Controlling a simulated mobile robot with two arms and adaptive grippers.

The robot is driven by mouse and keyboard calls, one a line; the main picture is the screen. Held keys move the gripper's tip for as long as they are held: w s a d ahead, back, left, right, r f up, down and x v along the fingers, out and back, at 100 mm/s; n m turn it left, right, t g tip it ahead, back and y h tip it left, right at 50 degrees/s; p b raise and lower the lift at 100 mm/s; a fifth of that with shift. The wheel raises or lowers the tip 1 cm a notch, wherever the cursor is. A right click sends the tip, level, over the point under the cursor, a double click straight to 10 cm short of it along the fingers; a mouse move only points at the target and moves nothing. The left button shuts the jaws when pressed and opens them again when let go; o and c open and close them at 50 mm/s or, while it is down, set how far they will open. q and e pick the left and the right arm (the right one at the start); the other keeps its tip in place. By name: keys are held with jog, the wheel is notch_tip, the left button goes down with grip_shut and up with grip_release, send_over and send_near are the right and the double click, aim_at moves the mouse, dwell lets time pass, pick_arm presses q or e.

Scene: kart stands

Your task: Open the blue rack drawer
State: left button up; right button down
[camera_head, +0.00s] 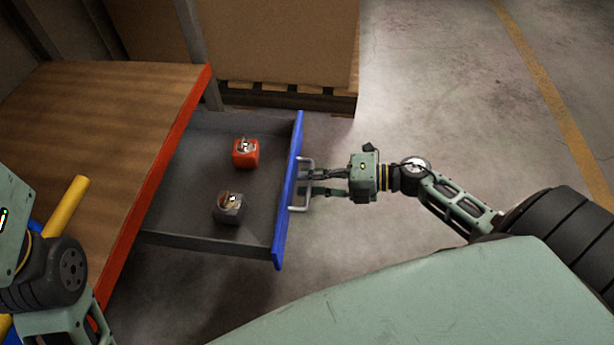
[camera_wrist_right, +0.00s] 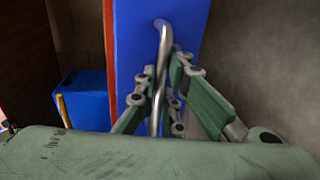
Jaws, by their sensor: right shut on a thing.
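The blue-fronted rack drawer (camera_head: 289,200) stands pulled well out to the right from under a wooden top with a red edge. Its grey inside shows, and it holds a red box (camera_head: 245,153) and a grey box (camera_head: 229,208). My right gripper (camera_head: 308,184) is shut on the metal handle (camera_head: 303,208) of the drawer. In the right wrist view the handle (camera_wrist_right: 163,50) runs between the two fingers in front of the blue panel (camera_wrist_right: 190,22). My left arm shows at the left edge, but its gripper is outside the view.
The wooden rack top (camera_head: 100,100) lies left of the drawer. A large cardboard box (camera_head: 290,45) on a pallet (camera_head: 290,97) stands behind it. The concrete floor (camera_head: 450,90) to the right is clear. A blue bin (camera_wrist_right: 85,98) shows in the right wrist view.

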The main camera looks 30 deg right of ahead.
jog(key=c, duration=1.8)
grip_release()
jog(key=shift+c, duration=0.2)
jog(key=v, duration=1.2)
